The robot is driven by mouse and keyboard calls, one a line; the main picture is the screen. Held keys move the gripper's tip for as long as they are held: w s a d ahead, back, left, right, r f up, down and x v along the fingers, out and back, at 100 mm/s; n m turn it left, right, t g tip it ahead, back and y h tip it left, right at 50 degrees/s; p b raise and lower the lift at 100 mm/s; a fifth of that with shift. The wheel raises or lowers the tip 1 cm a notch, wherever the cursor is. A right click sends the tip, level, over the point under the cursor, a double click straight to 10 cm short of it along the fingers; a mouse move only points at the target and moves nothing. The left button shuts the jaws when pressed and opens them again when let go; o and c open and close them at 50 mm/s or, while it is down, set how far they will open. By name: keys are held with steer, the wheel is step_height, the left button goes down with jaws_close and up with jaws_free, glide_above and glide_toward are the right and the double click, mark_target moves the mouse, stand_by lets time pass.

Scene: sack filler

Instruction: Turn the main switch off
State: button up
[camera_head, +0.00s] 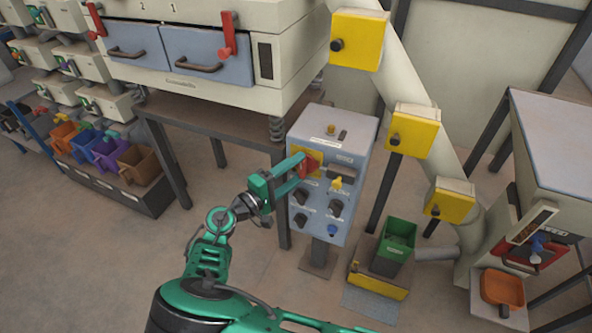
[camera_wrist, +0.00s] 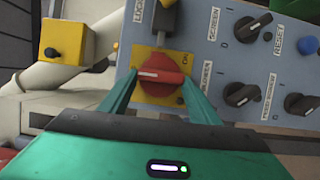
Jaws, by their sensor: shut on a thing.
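The main switch (camera_wrist: 160,78) is a red rotary handle on a yellow plate (camera_wrist: 146,54) of the grey control panel (camera_wrist: 207,57). In the wrist view the handle lies nearly level across the picture, and "ON" is lettered at the plate's right side. My green gripper (camera_wrist: 161,88) has one finger at each end of the handle and is shut on it. In the head view my gripper (camera_head: 304,170) reaches the upper left of the panel (camera_head: 355,131), where the red handle shows at the fingertips.
Black knobs (camera_wrist: 246,29) and a blue button (camera_wrist: 307,45) sit close beside the switch. Open floor lies to the left.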

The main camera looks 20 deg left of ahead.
steer(key=shift+s+a+f, duration=0.1)
steer(key=shift+a+f, duration=0.05)
steer(key=shift+a, duration=0.05)
steer(key=o, duration=1)
steer(key=shift+d, duration=0.1)
steer(key=shift+o, duration=0.2)
steer(key=v, duration=1)
steer(key=shift+s, duration=0.25)
